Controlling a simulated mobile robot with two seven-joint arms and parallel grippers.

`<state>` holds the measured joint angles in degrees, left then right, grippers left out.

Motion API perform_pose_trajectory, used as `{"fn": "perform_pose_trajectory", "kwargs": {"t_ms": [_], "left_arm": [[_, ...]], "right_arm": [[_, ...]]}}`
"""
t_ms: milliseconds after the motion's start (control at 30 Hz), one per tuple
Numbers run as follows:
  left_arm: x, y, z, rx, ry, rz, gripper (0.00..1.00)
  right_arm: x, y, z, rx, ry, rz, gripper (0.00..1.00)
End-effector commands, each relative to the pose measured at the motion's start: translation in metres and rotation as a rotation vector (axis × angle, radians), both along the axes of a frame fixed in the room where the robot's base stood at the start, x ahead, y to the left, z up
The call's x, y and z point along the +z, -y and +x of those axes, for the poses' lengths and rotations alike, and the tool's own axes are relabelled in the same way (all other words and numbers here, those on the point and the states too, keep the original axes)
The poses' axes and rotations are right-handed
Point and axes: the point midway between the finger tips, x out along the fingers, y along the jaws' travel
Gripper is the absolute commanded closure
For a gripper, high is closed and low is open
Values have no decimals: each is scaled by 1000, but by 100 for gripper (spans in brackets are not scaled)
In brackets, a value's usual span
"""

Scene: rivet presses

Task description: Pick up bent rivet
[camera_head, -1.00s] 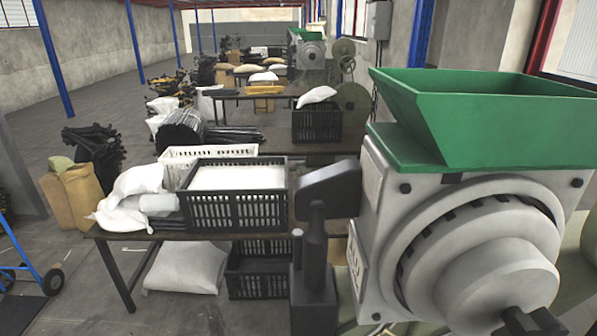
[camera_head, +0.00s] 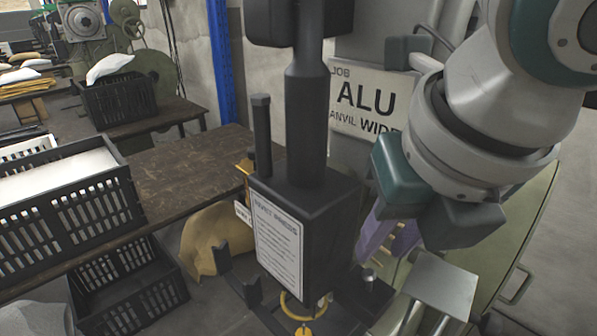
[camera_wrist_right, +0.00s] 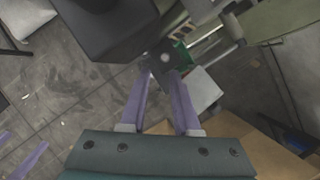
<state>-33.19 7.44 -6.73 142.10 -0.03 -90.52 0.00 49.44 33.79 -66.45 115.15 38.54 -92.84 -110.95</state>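I cannot make out a bent rivet for certain in either view. My right gripper (camera_head: 370,247) points down beside the black rivet press (camera_head: 304,235), with its purple fingers partly hidden by the press. In the right wrist view its two fingers (camera_wrist_right: 160,76) stand apart with nothing seen held between them. Beyond the tips is a dark plate (camera_wrist_right: 163,57) with a pale round spot. Two purple fingers (camera_wrist_right: 20,150) at the right wrist view's lower left look like my left gripper, spread apart.
A sign reading ALU (camera_head: 368,98) is behind the press. A grey metal block (camera_head: 441,285) stands right of it. A yellow ring (camera_head: 297,306) is low at its front. A wooden table (camera_head: 185,172) and black crates (camera_head: 125,215) are at left. The table's middle is clear.

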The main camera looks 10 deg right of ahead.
Motion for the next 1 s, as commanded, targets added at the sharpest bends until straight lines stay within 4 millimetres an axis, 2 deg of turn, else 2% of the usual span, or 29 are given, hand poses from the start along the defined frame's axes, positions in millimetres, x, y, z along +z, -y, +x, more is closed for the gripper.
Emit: {"fn": "perform_pose_trajectory", "kwargs": {"t_ms": [300, 533, 733, 1000], "left_arm": [[2, 5, 0, 4, -1, -16, 0], [8, 5, 0, 6, -1, -18, 0], [11, 5, 0, 5, -2, -16, 0], [11, 3, 0, 2, -1, -9, 0]], "right_arm": [[-37, 4, 17, 30, -1, -30, 70], [-55, 4, 23, 30, 0, -30, 70], [-83, 5, 33, 29, 2, -28, 70], [-93, 5, 37, 33, 4, -28, 70]]}}
